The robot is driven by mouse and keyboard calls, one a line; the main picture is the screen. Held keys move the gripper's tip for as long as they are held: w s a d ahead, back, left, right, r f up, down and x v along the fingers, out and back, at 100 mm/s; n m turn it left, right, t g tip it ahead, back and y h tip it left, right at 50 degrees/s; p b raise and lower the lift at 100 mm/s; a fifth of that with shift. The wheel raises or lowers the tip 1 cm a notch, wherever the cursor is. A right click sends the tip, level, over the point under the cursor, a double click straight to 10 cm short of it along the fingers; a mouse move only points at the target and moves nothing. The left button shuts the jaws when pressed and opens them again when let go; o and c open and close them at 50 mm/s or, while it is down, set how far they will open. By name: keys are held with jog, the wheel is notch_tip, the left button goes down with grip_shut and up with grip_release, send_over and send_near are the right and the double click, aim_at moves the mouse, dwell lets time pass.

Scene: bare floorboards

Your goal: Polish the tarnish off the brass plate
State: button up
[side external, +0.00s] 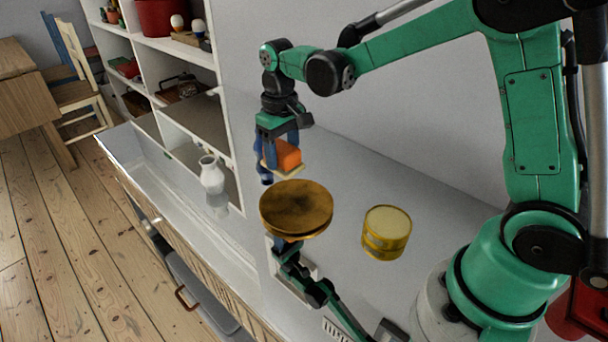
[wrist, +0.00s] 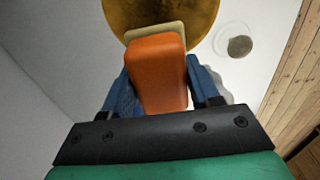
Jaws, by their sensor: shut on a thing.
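The brass plate (side external: 297,212) is a round, golden-brown disc with dark brown patches of tarnish. It lies in the middle of the pale work surface, and part of it shows at the top of the wrist view (wrist: 150,12). My gripper (side external: 281,158) is shut on an orange block (side external: 288,155) with a cream pad (side external: 284,171) under it. The block also fills the space between the blue fingers in the wrist view (wrist: 158,75). The pad is by the plate's far edge; I cannot tell whether it touches the plate.
A yellow tin (side external: 386,232) with a pale top stands right of the plate. A white vase (side external: 211,175) stands to the left, near white shelves (side external: 190,55) holding several items. The glossy surface between the plate and the tin is clear.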

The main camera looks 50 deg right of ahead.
jog(key=shift+r, duration=1)
jog(key=shift+s+a+r, duration=0.2)
jog(key=shift+r, duration=0.1)
jog(key=s+a+r, duration=0.4)
jog(key=s+r, duration=0.1)
jog(key=s, duration=0.5)
jog(key=s+a+r, duration=0.4)
jog(key=s+r, duration=0.1)
jog(key=s, duration=0.5)
jog(key=f, duration=1.9)
jog(key=shift+w+d+f, duration=0.15)
jog(key=shift+d, duration=0.05)
jog(key=o, duration=1.2)
